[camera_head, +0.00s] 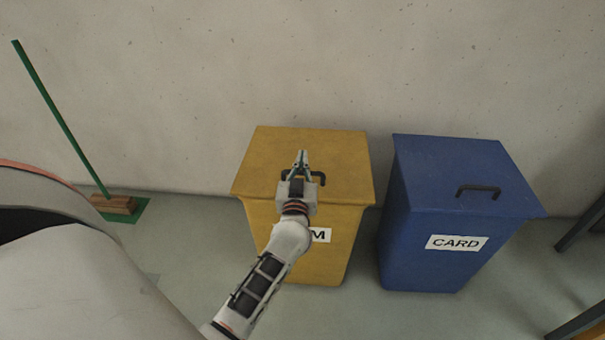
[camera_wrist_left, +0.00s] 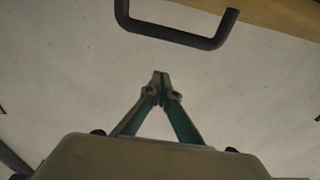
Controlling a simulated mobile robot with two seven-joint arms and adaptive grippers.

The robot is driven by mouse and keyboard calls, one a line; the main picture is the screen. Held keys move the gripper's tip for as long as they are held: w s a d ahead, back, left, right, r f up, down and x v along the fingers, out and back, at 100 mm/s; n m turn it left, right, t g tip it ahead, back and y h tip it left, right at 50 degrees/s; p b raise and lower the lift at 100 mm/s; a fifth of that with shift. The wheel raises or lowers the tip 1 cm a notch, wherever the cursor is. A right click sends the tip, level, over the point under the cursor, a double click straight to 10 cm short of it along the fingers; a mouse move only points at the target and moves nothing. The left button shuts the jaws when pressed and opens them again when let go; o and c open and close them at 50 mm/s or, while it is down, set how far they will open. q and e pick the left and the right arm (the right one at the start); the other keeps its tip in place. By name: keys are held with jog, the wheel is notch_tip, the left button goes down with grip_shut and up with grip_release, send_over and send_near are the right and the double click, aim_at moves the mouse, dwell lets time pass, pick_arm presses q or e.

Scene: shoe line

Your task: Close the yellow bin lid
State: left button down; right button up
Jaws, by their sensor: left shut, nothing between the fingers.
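The yellow bin (camera_head: 340,240) stands against the wall with its lid (camera_head: 335,150) lying flat over the top, looking closed. The lid's dark handle (camera_head: 318,175) is partly hidden behind my left gripper. My left gripper (camera_head: 302,154) is shut and empty, over the lid in the head view. In the left wrist view its fingertips (camera_wrist_left: 160,78) point toward the pale wall, apart from the dark handle (camera_wrist_left: 175,35). A yellow edge (camera_wrist_left: 270,15) shows behind that handle. I cannot tell whether the gripper touches the lid. My right gripper is not in view.
A blue bin (camera_head: 425,255) labelled CARD, its lid shut, stands just right of the yellow one. A broom (camera_head: 62,120) with a green handle leans on the wall at left. Dark table legs (camera_head: 580,228) show at far right. The floor in front is clear.

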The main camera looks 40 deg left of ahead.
pick_arm(q)
notch_tip(320, 180, down, 4)
jog(key=shift+r+b, duration=0.1)
jog(key=shift+b, duration=1.05)
jog(key=shift+f+b, duration=0.2)
jog(key=shift+b, duration=0.1)
jog(key=shift+s+r, duration=0.1)
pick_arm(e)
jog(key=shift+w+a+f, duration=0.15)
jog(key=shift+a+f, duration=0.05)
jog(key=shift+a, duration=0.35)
pick_arm(q)
jog(key=shift+r, duration=0.1)
